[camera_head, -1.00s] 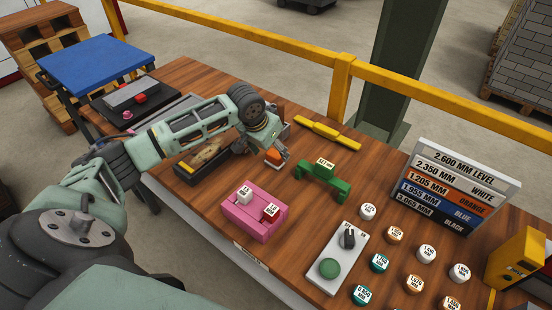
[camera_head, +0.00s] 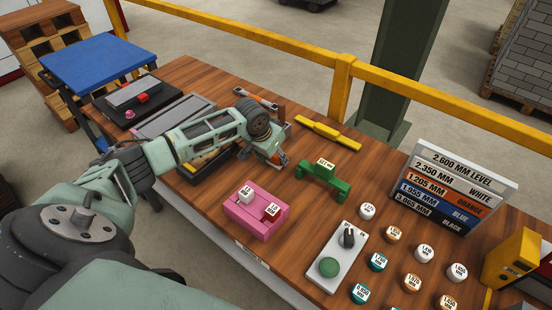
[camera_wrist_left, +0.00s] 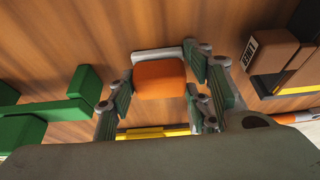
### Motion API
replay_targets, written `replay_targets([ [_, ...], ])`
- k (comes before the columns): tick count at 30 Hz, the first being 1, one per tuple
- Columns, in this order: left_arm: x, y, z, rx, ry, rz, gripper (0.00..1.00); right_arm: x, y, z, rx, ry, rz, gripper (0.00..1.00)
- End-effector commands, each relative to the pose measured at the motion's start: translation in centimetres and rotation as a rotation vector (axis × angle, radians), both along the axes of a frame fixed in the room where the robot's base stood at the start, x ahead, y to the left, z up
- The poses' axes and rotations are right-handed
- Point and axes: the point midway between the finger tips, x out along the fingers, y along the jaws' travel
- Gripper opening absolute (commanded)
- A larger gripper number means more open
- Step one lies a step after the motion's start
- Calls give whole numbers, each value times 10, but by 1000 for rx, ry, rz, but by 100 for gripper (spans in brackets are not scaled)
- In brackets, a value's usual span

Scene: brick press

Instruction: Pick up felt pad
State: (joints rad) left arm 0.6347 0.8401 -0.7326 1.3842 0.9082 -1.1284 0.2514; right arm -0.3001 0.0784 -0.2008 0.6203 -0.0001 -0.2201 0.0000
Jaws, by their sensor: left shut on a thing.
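The felt pad appears to be the orange, round-cornered pad (camera_wrist_left: 160,80) with a pale strip along one edge. In the left wrist view it sits between my left gripper's fingers (camera_wrist_left: 165,88), which are shut on it. In the head view my left gripper (camera_head: 279,163) points down over the wood bench, left of the green bridge-shaped gauge (camera_head: 322,183). Whether the pad touches the bench cannot be told. My right gripper is not in view.
A pink block (camera_head: 262,228) with small cubes stands in front of the gripper. A yellow bar (camera_head: 328,133) lies behind it. A dark tray (camera_head: 208,172) is partly under my left arm. A switch box (camera_head: 341,255) and several labelled round pieces stand at the right.

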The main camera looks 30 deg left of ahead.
Motion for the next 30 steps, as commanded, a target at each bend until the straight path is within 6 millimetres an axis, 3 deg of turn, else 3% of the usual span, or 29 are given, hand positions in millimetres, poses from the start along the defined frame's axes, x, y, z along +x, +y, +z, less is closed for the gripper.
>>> replay_targets([
  [6, 0, 0, 0, 0, -1, 0, 18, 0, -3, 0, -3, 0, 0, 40],
  [14, 1, 0, 4, 0, -2, 0, 18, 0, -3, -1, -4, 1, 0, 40],
  [30, 1, 0, 92, -1, -2, 1, 18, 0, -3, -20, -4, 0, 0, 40],
])
